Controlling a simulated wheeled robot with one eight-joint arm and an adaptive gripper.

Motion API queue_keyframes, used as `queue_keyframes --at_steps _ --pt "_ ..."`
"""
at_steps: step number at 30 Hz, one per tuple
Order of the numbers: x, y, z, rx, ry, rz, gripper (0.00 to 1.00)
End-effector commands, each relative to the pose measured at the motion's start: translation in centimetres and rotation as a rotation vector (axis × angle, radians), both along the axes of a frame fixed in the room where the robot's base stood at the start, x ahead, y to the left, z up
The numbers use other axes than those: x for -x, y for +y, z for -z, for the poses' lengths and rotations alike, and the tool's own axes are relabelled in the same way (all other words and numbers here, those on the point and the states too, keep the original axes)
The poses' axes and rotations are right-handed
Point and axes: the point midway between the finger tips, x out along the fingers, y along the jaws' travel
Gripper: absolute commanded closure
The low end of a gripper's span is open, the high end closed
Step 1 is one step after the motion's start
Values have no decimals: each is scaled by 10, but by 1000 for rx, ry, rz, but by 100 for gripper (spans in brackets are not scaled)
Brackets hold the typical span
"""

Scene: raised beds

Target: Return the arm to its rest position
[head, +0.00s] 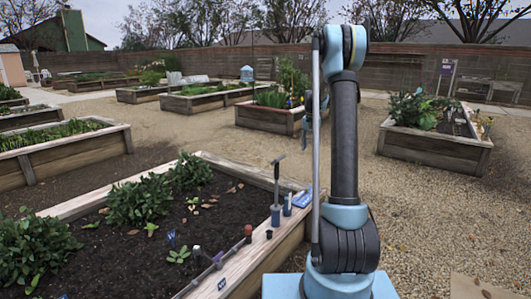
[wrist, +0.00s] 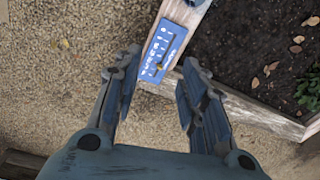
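My arm (head: 344,140) stands upright at the right of the near raised bed in the head view. My gripper (wrist: 155,90) shows in the wrist view with its two blue fingers spread wide apart. Nothing is held between them. In the head view the arm hides most of the gripper. The wrist view looks down past the fingers at a blue board (wrist: 165,50) with white marks on the bed's wooden edge, and it seems clear of both fingers.
The near raised bed (head: 230,285) has an upright T-handled tool (head: 276,190) in a blue holder on its rim. A red-topped peg (head: 248,233) and small pots stand nearby. Another bed (head: 432,148) lies at the back right. Gravel (head: 440,225) at the right is open.

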Motion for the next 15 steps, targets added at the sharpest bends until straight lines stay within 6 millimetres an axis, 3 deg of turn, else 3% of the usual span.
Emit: queue_keyframes --at_steps 6,15 --pt "58 7 -35 3 -13 -45 62" --pt "138 15 -68 9 -32 -107 62"
